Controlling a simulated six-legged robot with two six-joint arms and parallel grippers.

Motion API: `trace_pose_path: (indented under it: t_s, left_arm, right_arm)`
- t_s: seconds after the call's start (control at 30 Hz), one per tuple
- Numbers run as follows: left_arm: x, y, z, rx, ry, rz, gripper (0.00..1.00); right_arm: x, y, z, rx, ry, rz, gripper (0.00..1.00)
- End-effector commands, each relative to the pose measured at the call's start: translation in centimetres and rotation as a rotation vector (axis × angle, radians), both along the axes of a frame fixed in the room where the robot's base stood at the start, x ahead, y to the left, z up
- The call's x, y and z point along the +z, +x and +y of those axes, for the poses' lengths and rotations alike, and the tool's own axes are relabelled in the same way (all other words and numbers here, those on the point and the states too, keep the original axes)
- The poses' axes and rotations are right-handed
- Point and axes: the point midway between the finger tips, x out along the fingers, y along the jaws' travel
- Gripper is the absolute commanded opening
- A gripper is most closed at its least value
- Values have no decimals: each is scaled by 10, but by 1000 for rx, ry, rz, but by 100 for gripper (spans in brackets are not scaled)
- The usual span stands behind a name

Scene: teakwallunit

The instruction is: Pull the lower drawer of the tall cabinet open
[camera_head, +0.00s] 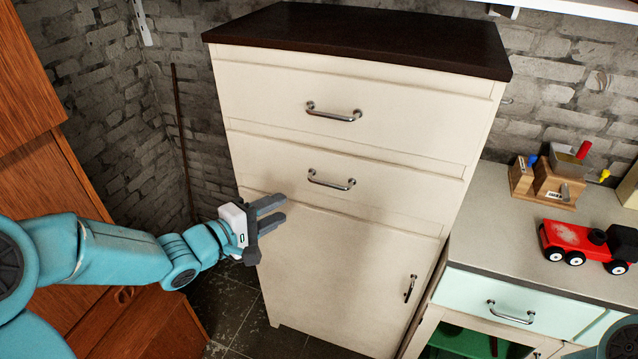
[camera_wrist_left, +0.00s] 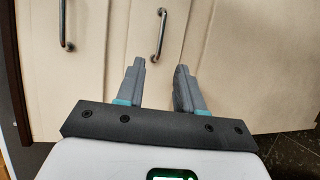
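The tall cream cabinet (camera_head: 350,265) has a dark top, two drawers and a door below. Its lower drawer (camera_head: 400,187) looks shut, flush with the front, and carries a curved metal bar handle (camera_head: 331,180). My left gripper (camera_head: 285,208) is open and empty, in front of the cabinet, below and left of that handle. In the left wrist view the open fingers (camera_wrist_left: 160,67) point toward the lower drawer's handle (camera_wrist_left: 160,35), which lies just beyond the tips, apparently apart from them. The upper drawer's handle also shows there (camera_wrist_left: 66,25). My right gripper is out of view.
A mint-green cabinet (camera_head: 520,305) with a grey counter stands at the right, bearing a red toy truck (camera_head: 578,243) and a wooden box (camera_head: 555,187). An orange-brown wooden cabinet (camera_head: 40,180) stands at the left. Dark tiled floor (camera_head: 235,310) shows between.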

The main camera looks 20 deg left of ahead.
Motion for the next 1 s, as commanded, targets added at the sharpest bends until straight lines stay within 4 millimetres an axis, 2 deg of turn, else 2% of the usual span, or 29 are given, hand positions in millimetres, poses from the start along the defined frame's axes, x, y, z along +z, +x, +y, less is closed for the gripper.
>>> trace_pose_path:
  t_s: [0.3, 0.5, 0.7, 1.0]
  left_arm:
    - [-13, 70, -32, -4, -2, 3, 37]
    - [-21, 107, -47, -2, -1, 3, 37]
    - [-25, 126, -53, 1, -1, 2, 37]
    - [-26, 129, -54, 1, -1, 2, 37]
  right_arm:
    - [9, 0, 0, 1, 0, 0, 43]
    - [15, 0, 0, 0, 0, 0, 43]
    - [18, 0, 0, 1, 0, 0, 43]
    - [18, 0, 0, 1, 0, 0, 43]
